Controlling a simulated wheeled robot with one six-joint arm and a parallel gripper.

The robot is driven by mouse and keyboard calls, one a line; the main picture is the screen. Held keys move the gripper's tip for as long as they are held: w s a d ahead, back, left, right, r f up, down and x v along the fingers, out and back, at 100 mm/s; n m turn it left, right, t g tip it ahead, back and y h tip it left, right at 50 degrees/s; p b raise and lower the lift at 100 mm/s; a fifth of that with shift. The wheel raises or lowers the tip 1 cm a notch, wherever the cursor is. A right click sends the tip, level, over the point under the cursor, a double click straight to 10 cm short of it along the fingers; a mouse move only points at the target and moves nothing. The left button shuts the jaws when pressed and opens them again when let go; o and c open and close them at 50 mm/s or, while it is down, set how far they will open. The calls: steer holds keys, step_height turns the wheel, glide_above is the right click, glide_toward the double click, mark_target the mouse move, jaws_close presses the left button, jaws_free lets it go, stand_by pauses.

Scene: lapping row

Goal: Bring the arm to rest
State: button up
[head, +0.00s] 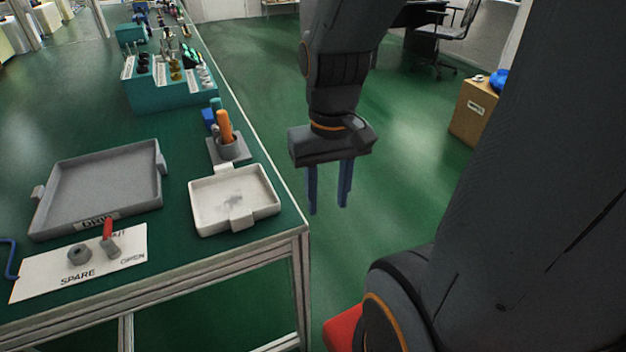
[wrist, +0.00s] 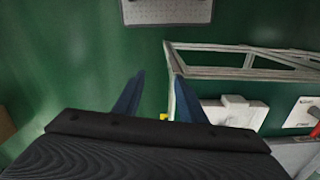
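My gripper (head: 328,190) hangs over the open floor to the right of the bench's corner in the head view. Its two blue fingers point down, stand apart and have nothing between them. In the wrist view the same two fingers (wrist: 155,98) are spread with green floor showing between them. The arm links above it are dark grey with orange rings. The gripper touches nothing that I can see.
The green-topped bench (head: 175,215) carries a white tray (head: 212,226), a grey tray (head: 75,228), a pot (head: 229,150) with an orange-handled tool and a label plate (head: 40,285). A wooden cabinet (head: 470,118) stands right. Green floor lies clear between.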

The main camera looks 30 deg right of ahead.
steer(key=a+r+n+p, duration=0.2)
steer(key=a+r+p, duration=0.2)
steer(key=a+p, duration=0.2)
steer(key=shift+s+r+p, duration=0.35)
steer(key=shift+r+p, duration=0.05)
steer(key=shift+p, duration=0.55)
